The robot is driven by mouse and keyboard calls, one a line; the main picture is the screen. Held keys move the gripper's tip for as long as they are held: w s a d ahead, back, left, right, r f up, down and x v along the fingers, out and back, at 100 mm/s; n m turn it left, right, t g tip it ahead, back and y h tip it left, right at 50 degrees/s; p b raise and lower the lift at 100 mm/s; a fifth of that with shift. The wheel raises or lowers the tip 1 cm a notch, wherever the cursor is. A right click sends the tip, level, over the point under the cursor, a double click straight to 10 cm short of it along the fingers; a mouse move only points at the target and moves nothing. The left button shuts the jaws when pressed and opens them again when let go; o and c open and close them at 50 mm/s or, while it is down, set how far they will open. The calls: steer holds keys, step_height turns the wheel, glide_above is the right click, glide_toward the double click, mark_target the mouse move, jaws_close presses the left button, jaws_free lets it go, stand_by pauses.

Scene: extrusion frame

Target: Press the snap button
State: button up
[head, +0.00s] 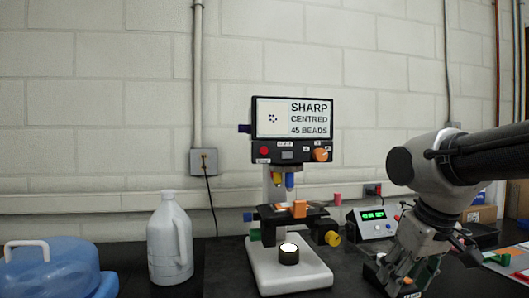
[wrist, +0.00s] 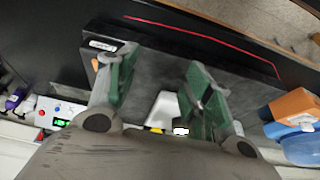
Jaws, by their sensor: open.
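The microscope's control head has a screen (head: 293,118) reading "SHARP CENTRED 45 BEADS". Below the screen are a red round button (head: 264,151), a dark rectangular control (head: 288,155) and an orange knob (head: 320,155). Their small labels are too blurred to read, so I cannot tell which is the snap button. My gripper (head: 398,270) points down, low at the right of the head view, well below and to the right of these controls. In the wrist view my gripper (wrist: 160,68) has its green-padded fingers apart with nothing held between them.
The microscope's white base (head: 290,270) stands mid-table with a lit lamp. A grey box with a green display (head: 373,222) sits right of it. A labelled black box (wrist: 103,45) lies near my gripper.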

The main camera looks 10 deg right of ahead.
jaws_close()
stand_by(1.2)
